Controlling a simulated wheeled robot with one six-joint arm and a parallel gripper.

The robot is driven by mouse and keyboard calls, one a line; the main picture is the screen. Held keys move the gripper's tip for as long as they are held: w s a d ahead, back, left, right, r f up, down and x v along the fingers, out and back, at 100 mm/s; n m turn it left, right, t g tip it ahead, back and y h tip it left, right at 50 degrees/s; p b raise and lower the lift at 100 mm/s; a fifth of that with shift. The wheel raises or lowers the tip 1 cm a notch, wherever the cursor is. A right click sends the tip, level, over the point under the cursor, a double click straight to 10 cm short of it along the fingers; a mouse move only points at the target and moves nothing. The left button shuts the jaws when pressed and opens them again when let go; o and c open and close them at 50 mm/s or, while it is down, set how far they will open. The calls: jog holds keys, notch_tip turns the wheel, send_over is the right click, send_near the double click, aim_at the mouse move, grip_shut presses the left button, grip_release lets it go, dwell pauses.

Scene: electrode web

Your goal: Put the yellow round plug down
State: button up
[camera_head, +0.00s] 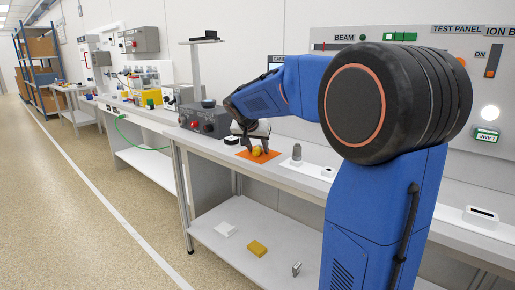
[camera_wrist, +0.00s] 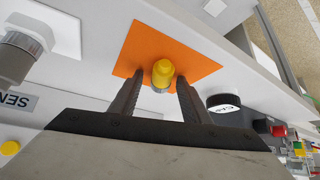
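The yellow round plug (camera_wrist: 162,72) has a rounded yellow body with a paler end nearest my gripper in the wrist view. It is at the orange mat (camera_wrist: 143,50), near its edge in that view. In the head view the plug (camera_head: 256,151) shows low over the mat (camera_head: 272,155) on the bench. My gripper (camera_wrist: 160,76) has one dark finger on each side of the plug, with gaps showing between fingers and plug. It is open. In the head view my gripper (camera_head: 256,146) is low at the mat. The plug's contact with the mat is partly hidden.
A grey fitting (camera_head: 296,155) stands on a white base right of the mat. A black round piece (camera_wrist: 224,102) lies beside the mat. A grey box with red knobs (camera_head: 204,121) stands left.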

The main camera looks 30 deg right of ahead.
jog(key=shift+r, duration=0.1)
jog(key=v, duration=1.2)
jog(key=s+a+f+n+y, duration=0.2)
jog(key=s+f, duration=0.5)
jog(key=s, duration=0.4)
jog(key=s+a+f+n+y, duration=0.1)
jog(key=s+a+f+n, duration=0.3)
jog(key=s, duration=0.8)
jog(key=s+a+f+n+y, duration=0.2)
jog(key=s+a+f, duration=0.4)
jog(key=s+f, duration=0.5)
jog(key=shift+s+a+n+y, duration=0.2)
jog(key=shift+a+n+y, duration=0.1)
jog(key=shift+n, duration=0.5)
